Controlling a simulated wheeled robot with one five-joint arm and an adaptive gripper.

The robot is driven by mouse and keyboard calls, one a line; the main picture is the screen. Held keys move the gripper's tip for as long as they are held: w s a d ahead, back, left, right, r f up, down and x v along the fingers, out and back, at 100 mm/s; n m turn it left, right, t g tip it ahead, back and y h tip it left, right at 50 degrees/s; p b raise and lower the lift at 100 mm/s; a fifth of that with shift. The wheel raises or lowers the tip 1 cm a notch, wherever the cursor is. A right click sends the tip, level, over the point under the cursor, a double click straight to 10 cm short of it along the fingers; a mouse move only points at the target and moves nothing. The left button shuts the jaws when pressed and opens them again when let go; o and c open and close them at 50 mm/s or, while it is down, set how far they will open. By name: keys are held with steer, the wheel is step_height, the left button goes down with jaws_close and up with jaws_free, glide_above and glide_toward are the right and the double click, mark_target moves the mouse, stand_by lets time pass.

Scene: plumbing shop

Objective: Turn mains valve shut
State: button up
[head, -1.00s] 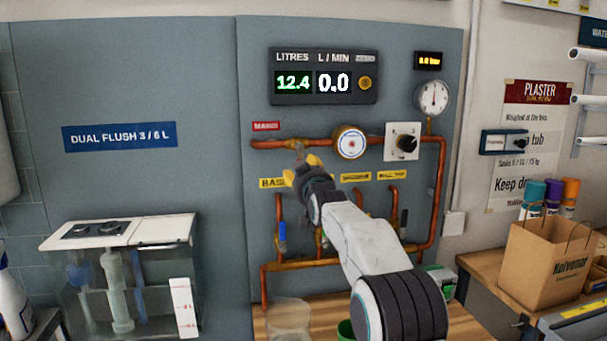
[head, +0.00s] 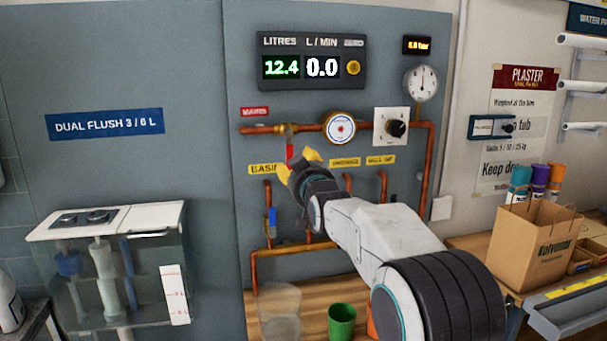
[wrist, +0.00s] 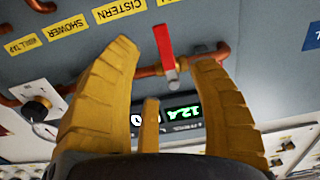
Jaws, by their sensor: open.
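The mains valve (head: 288,131) sits on the horizontal copper pipe near the red label at the upper left of the panel. Its red lever (head: 290,150) hangs straight down, across the pipe's line. In the wrist view, which looks upside down, the red lever (wrist: 164,48) shows between the two yellow fingers, pointing away from the pipe. My gripper (head: 298,163) is open, just below and in front of the lever. In the wrist view the fingers (wrist: 165,65) stand apart on both sides of the lever, with no clear contact.
The display (head: 312,62) reads 12.4 litres and 0.0 L/min. A round meter (head: 340,127), a black knob (head: 396,128) and a gauge (head: 421,83) are right of the valve. A blue lever (head: 271,222) is below. A green cup (head: 341,322) stands on the bench.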

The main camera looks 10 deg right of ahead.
steer(key=shift+s, duration=1.95)
